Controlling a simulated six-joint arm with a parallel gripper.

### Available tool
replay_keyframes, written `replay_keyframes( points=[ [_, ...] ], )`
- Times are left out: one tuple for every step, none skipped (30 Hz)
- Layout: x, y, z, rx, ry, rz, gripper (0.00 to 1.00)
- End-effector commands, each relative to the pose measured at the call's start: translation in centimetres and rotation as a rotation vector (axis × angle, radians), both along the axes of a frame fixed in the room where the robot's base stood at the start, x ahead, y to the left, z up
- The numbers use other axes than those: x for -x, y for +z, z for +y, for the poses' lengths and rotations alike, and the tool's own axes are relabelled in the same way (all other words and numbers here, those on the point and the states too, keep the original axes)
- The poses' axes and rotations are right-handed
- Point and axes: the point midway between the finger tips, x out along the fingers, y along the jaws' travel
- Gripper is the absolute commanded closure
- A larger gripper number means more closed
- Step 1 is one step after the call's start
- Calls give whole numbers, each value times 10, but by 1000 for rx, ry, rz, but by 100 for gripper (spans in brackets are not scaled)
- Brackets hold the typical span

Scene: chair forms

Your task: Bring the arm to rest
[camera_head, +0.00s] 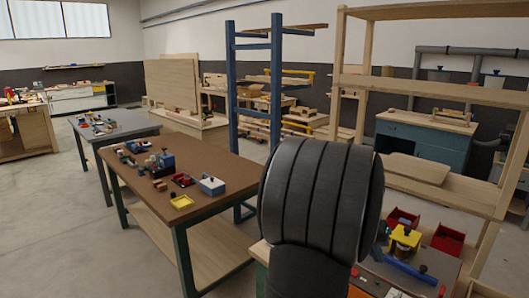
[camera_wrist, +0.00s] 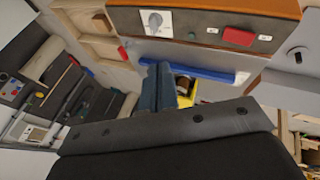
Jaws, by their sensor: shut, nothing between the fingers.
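My gripper (camera_wrist: 163,68) shows in the wrist view as two blue-grey fingers beyond a dark bolted plate. The fingers are together, with nothing seen between them. My large dark, ribbed arm link (camera_head: 318,190) fills the lower middle of the head view and hides part of the bench behind it. My gripper cannot be made out in the head view. In the wrist view a blue bar (camera_wrist: 212,74) and a yellow thing (camera_wrist: 190,90) lie near the fingers; I cannot tell the distance or whether they touch.
In the head view a bench at the lower right holds red bins (camera_head: 448,239), a yellow block (camera_head: 405,238) and a blue bar (camera_head: 412,270). A brown-topped table (camera_head: 215,170) with small parts stands left of my arm. A blue rack (camera_head: 232,85) and wooden shelf frame (camera_head: 338,60) stand behind.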

Motion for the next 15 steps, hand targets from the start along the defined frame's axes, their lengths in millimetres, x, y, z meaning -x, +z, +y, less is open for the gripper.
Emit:
replay_keyframes(
  points=[
    [1,3,2,-17,-6,-17,100],
    [2,4,3,-29,-10,-28,100],
    [2,6,5,-42,-14,-41,100],
    [2,7,7,-51,-17,-50,100],
    [2,8,8,-59,-19,-57,100],
    [2,9,9,-68,-21,-64,100],
    [2,9,10,-74,-23,-70,100],
    [2,10,10,-78,-23,-73,100],
    [2,10,11,-83,-25,-78,100],
    [2,11,11,-86,-25,-81,100],
    [2,11,12,-88,-26,-83,100],
    [3,11,12,-89,-26,-84,100],
    [2,11,12,-90,-26,-85,100],
    [3,11,12,-90,-26,-85,100],
    [3,11,12,-90,-26,-85,100]
  ],
)
